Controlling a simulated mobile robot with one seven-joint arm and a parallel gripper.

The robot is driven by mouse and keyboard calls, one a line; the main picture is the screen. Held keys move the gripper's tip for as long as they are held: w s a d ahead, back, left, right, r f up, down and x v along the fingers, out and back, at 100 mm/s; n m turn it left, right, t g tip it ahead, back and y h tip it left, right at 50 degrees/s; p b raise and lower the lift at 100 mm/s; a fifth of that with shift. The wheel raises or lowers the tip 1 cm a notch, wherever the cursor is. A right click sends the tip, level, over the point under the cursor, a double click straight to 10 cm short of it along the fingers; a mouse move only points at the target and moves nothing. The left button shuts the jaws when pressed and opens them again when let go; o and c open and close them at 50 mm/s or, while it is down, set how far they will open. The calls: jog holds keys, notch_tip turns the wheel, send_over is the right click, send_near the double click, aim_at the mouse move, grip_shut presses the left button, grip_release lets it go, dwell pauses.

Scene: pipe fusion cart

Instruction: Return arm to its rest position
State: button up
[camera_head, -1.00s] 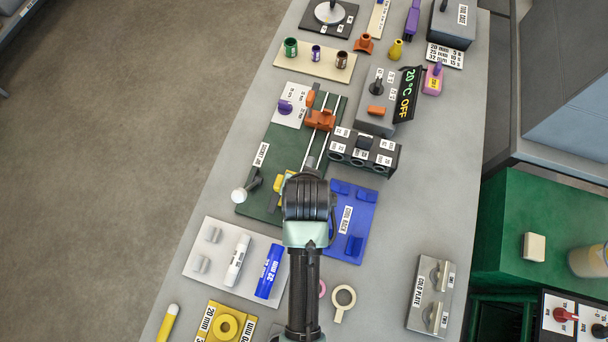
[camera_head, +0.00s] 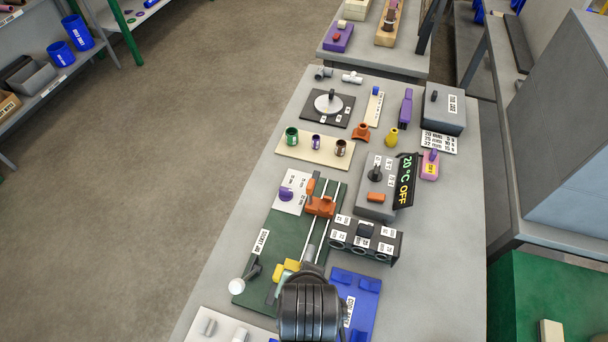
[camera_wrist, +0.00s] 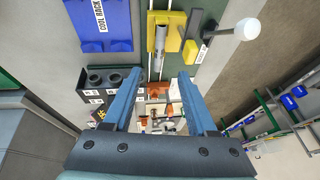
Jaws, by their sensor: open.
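My gripper (camera_wrist: 158,88) shows in the wrist view as two blue fingers spread apart, with nothing held between them. Through the gap I see orange parts and small items of the cart below. My dark arm joint (camera_head: 310,308) fills the bottom middle of the head view; my fingers cannot be made out there. It covers the near end of the green jig (camera_head: 285,225). The jig has two rails, an orange clamp (camera_head: 320,207) and a yellow clamp, also in the wrist view (camera_wrist: 167,32). A short grey pipe (camera_wrist: 160,42) lies at the yellow clamp.
The blue cool rack (camera_head: 358,300) lies right of my arm. A black block with round holes (camera_head: 365,240) and a grey heater box (camera_head: 377,185) reading "20°C OFF" stand beyond. A white-knobbed lever (camera_head: 237,286) sticks out left. Floor at left is clear.

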jog(key=w+r+n+t+b, duration=0.1)
jog(key=w+r+t, duration=0.35)
jog(key=r, duration=0.55)
jog(key=w+r+t, duration=0.4)
jog(key=w+r, duration=0.2)
jog(key=r, duration=0.5)
jog(key=w+r+n+t+b, duration=0.1)
jog(key=w+r+t, duration=0.35)
jog(key=r, duration=0.55)
jog(key=s+r+n+t, duration=0.1)
jog(key=s+r+t, duration=0.3)
jog(key=r, duration=0.9)
jog(key=s+r+n+t+b, duration=0.1)
jog(key=s+r+t, duration=0.4)
jog(key=r, duration=0.9)
jog(key=shift+s+r, duration=0.25)
jog(key=shift+s, duration=0.45)
jog(key=shift+s+a+r+t, duration=0.1)
jog(key=shift+s+r+t, duration=0.05)
jog(key=shift+t, duration=0.15)
jog(key=shift+c, duration=0.6)
